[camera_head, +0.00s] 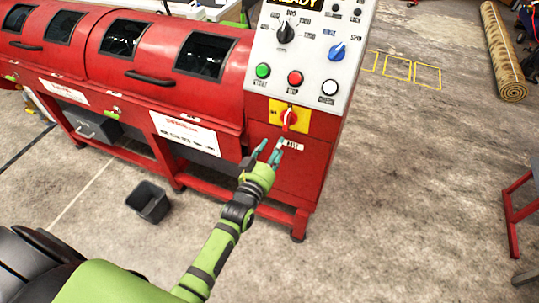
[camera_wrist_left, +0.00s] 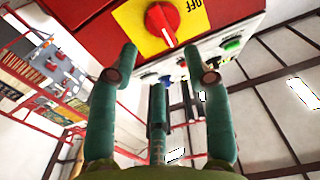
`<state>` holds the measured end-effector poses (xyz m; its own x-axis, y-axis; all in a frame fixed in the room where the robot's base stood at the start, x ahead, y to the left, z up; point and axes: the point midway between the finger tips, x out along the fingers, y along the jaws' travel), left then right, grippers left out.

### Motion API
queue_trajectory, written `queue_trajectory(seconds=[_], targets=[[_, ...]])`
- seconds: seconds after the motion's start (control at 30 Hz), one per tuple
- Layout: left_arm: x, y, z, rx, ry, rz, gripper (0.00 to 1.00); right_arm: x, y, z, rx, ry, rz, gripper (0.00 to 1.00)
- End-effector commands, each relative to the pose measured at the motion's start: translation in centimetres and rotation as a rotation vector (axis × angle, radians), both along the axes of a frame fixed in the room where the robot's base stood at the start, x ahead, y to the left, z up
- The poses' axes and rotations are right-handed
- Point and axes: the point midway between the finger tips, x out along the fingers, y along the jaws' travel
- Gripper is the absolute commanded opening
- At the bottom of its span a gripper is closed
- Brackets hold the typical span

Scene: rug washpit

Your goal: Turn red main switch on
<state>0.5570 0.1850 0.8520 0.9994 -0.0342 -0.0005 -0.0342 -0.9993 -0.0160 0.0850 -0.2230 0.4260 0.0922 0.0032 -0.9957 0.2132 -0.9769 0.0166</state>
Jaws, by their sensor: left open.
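The red main switch (camera_head: 289,118) is a rotary knob with a white mark on a yellow plate (camera_head: 275,113), on the red front of the machine below the control panel. In the left wrist view the knob (camera_wrist_left: 162,20) is close above the fingers, with "OFF" lettered at its upper right. The white mark on the knob points downward in that view. My left gripper (camera_head: 270,150) is open and empty, just below the switch and apart from it. In the wrist view its teal fingers (camera_wrist_left: 160,75) are spread on both sides of the knob. My right gripper is not in view.
The control panel (camera_head: 300,60) has a green, a red and a white button, dials and a "READY" display. The red machine (camera_head: 140,60) extends left. A dark bin (camera_head: 149,202) stands on the floor. A rolled rug (camera_head: 503,50) lies at upper right.

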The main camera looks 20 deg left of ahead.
Motion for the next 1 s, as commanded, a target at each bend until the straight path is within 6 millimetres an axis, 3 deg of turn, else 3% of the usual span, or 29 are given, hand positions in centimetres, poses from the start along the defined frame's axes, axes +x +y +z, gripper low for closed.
queue_trajectory(seconds=[0.2,0.8,0.87,0.93,1.0], targets=[[-2.4,0.1,0.0,0.001,0.000,0.000,0.49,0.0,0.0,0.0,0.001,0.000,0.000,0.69],[-2.7,0.1,-0.2,0.001,0.003,-0.001,0.49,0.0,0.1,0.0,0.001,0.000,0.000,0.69],[-2.9,0.0,-1.0,0.002,0.023,-0.004,0.49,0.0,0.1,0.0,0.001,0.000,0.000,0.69],[-3.3,-0.3,-3.2,0.006,0.074,-0.012,0.49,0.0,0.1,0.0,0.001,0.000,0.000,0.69],[-4.3,-0.6,-6.8,0.010,0.158,-0.023,0.49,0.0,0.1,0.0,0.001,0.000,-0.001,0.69]])
